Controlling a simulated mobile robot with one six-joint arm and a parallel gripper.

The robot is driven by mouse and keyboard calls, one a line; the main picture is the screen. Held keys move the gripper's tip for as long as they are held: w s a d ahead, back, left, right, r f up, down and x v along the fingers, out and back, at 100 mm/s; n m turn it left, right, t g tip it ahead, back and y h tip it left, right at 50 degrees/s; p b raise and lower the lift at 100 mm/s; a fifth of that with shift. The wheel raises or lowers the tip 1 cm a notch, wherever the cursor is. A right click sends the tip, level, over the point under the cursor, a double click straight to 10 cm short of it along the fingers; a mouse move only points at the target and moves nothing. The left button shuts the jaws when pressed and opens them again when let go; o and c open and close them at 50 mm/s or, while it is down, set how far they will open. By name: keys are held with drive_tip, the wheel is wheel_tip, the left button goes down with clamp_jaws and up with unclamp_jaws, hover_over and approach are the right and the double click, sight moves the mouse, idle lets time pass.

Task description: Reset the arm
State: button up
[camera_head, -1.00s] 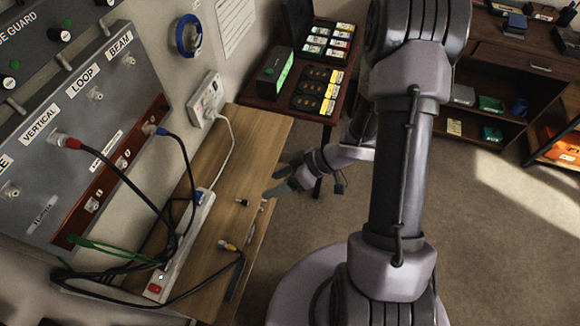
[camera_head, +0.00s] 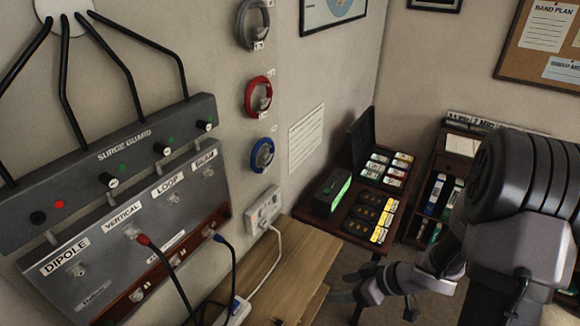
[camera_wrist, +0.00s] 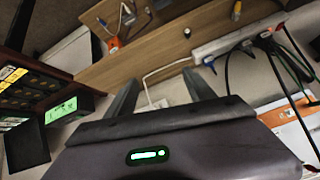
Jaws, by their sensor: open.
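My gripper (camera_head: 342,294) is in the lower part of the head view, beside the right edge of the wooden bench (camera_head: 290,262). Its two fingers are apart, and my dark arm fills the lower right. In the wrist view my gripper (camera_wrist: 162,85) shows both fingers spread with nothing between them. The bench (camera_wrist: 150,48) lies beyond the fingertips there, with a small black plug (camera_wrist: 187,32) on it. Most of the bench top is below the head view.
The antenna panel (camera_head: 130,235) with plugged cables stands at the left, and a white wall outlet (camera_head: 263,212) is above the bench. A side table holds a green-lit box (camera_head: 328,190) and card trays (camera_head: 376,212). A cork board (camera_head: 540,45) hangs at upper right.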

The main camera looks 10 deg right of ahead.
drive_tip(key=w+d+r+m+t+h+b, duration=0.2)
drive_tip(key=w+d+r+t+h, duration=0.15)
drive_tip(key=w+r, duration=0.2)
drive_tip(key=s+d+r+m+h+b, duration=0.1)
drive_tip(key=s+r+m+h, duration=0.15)
drive_tip(key=r, duration=0.25)
drive_tip(key=s+d+r+m+h+b, duration=0.2)
drive_tip(key=r+m+h, duration=0.2)
drive_tip(key=r, duration=0.1)
drive_tip(key=s+a+r+m+g+y+b, duration=0.1)
drive_tip(key=s+a+m+y, duration=0.3)
drive_tip(key=s+a, duration=1.1)
drive_tip(key=shift+s+a+r+g+y+b, duration=0.15)
drive_tip(key=shift+s+a+g+y+b, duration=0.1)
drive_tip(key=shift+s+g+y+b, duration=0.55)
drive_tip(key=shift+s, duration=0.15)
